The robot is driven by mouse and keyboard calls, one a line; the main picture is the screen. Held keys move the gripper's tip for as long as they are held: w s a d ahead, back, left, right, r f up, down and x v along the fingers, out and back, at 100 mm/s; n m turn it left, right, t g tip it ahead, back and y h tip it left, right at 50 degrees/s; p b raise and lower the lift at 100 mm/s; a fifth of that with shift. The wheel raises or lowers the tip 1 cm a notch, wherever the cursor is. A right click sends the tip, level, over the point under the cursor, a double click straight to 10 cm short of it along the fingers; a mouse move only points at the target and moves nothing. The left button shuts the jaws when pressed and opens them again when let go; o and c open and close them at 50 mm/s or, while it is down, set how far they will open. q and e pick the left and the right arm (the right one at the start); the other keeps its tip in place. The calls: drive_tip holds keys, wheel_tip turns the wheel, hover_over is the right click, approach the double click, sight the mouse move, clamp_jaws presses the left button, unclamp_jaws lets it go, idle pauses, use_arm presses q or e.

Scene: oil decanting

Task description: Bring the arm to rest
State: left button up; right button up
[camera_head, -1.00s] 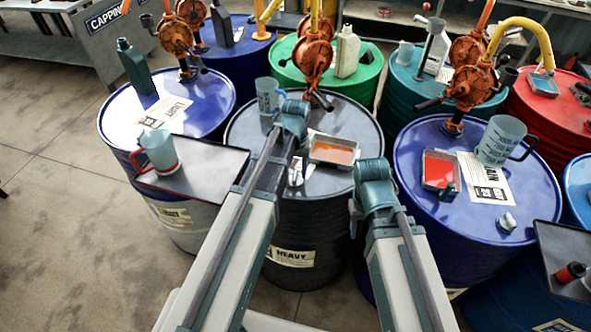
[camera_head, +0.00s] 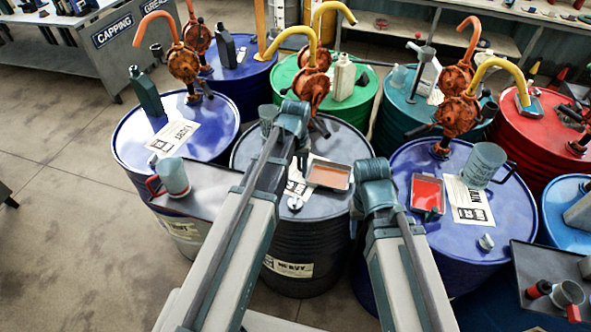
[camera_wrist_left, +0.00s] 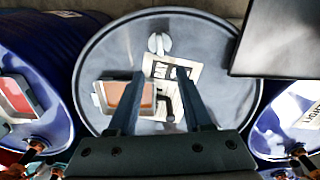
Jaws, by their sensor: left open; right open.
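My left arm reaches in from the lower left of the head view. Its gripper (camera_head: 293,122) is over the dark grey drum marked HEAVY (camera_head: 335,212). In the left wrist view the two fingers (camera_wrist_left: 158,78) are apart with nothing held between them, above the drum top (camera_wrist_left: 230,60), a white label (camera_wrist_left: 183,75) and a tray of orange-brown liquid (camera_wrist_left: 125,95). My right arm reaches in from the bottom centre. Its gripper (camera_head: 374,180) is between the grey drum and the blue drum (camera_head: 460,225); its fingers are mostly hidden and nothing is seen held.
A grey shelf (camera_head: 215,185) with a red-handled jug (camera_head: 172,177) adjoins the left blue drum (camera_head: 215,125). A red-filled tray (camera_head: 427,193) and a jug (camera_head: 483,163) stand on the right blue drum. Hand pumps (camera_head: 458,95) rise behind. Open floor (camera_head: 70,210) lies left.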

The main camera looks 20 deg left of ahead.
use_arm(q)
drive_tip(key=shift+r, duration=0.15)
drive_tip(key=s+d+f+m+b, duration=0.2)
drive_tip(key=s+d+f+b, duration=0.1)
drive_tip(key=s+d, duration=0.2)
drive_tip(key=s+d+f+m+y+b, duration=0.1)
drive_tip(key=s+d, duration=0.4)
drive_tip(key=s, duration=0.5)
wheel_tip(320, 180, down, 2)
drive_tip(key=m+b, duration=0.1)
drive_tip(key=b, duration=0.1)
drive_tip(key=shift+s+d+f+m+b, duration=0.2)
drive_tip(key=shift+m+b, duration=0.1)
drive_tip(key=shift+m, duration=0.1)
